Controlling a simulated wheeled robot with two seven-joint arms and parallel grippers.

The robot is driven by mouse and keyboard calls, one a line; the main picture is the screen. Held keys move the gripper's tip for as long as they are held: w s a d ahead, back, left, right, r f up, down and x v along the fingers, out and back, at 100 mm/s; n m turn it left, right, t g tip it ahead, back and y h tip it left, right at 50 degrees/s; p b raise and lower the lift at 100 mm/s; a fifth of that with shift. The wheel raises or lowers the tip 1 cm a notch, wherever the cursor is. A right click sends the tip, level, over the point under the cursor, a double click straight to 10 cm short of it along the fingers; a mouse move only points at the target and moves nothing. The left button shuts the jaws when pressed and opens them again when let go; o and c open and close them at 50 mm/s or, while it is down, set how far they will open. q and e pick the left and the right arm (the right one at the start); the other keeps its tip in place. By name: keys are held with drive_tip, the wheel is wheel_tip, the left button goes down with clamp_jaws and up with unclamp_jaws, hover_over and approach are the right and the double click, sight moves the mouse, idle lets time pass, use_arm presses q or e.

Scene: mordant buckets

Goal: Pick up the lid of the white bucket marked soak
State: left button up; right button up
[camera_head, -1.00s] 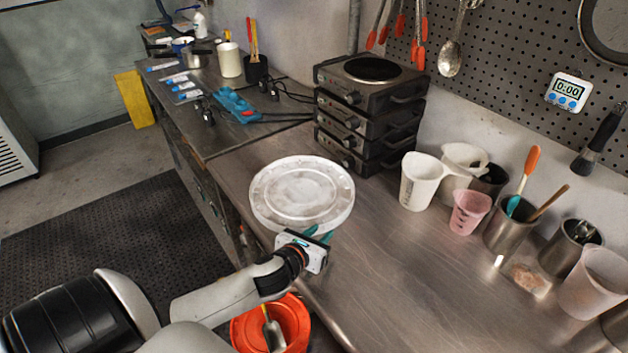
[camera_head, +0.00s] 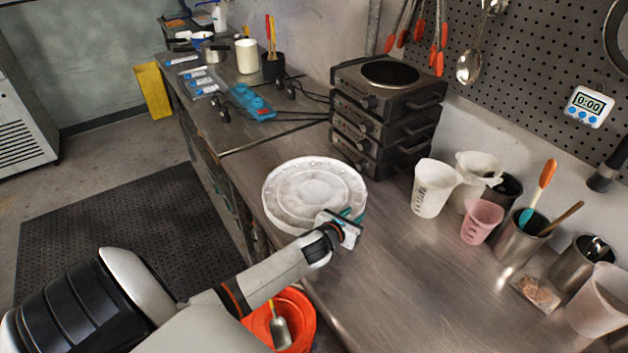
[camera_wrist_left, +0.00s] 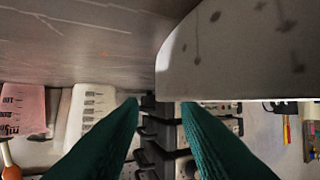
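A round white lid (camera_head: 312,192) with a ribbed rim lies level on the steel counter, on top of what seems to be a white bucket, mostly hidden beneath it. No "soak" mark is readable. My left gripper (camera_head: 352,214) is at the lid's near right edge in the head view, overlapping the rim there. In the left wrist view its green fingertips (camera_wrist_left: 161,104) are apart with nothing clearly between them. A stained white surface (camera_wrist_left: 240,50), likely the bucket or lid, fills the upper right, close to one fingertip; contact cannot be told. My right gripper is out of view.
Stacked hot plates (camera_head: 385,115) stand behind the lid. White jugs (camera_head: 434,187), a pink beaker (camera_head: 481,221) and a steel tool pot (camera_head: 520,243) line the wall to the right. An orange bucket (camera_head: 297,318) is below the counter edge. The counter's front middle is clear.

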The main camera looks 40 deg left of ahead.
use_arm(q)
drive_tip(key=shift+x, duration=1.25)
drive_tip(key=shift+s, duration=0.1)
drive_tip(key=shift+c, duration=0.3)
clamp_jaws()
